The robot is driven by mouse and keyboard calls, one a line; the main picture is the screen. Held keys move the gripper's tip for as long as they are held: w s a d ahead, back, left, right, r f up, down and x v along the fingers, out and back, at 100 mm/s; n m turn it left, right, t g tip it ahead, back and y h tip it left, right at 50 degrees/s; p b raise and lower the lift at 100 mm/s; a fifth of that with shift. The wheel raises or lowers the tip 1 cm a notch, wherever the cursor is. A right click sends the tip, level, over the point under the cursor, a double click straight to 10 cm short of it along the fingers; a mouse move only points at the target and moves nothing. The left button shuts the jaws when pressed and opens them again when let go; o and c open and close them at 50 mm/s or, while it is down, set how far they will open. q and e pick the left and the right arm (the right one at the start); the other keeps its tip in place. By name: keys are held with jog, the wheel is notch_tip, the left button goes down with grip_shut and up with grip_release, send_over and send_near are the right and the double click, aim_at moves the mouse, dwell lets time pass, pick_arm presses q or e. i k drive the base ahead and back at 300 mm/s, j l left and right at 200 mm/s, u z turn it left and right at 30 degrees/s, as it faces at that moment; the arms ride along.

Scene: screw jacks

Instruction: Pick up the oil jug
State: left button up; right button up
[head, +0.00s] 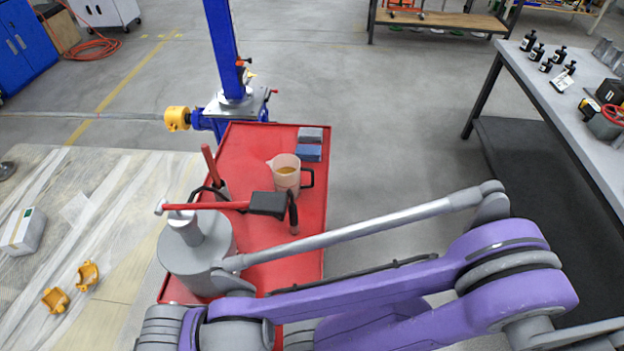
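The oil jug (286,174) is a translucent, pale pinkish jug with amber liquid in it. It stands upright on the red cart top (255,152), with its dark handle to the right and its spout to the left. A purple and grey arm of mine comes in from the right, across the near part of the cart. I cannot clearly make out its gripper fingers. Nothing is seen holding the jug. A red bar with a black block (268,204) shows just in front of the jug. My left gripper is not in view.
Grey and blue blocks (309,145) lie behind the jug. A blue column (223,50) stands beyond the cart. Yellow parts (87,275) and a white box (23,231) lie at left. A workbench (540,75) with bottles is at right. Floor between cart and bench is clear.

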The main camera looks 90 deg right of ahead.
aim_at(286, 170)
jog(key=z, duration=3.05)
jog(key=u, duration=0.95)
jog(key=k+u, duration=0.1)
jog(key=u, duration=1.3)
jog(key=k+u, duration=0.1)
jog(key=u, duration=0.85)
jog(key=z, duration=3.15)
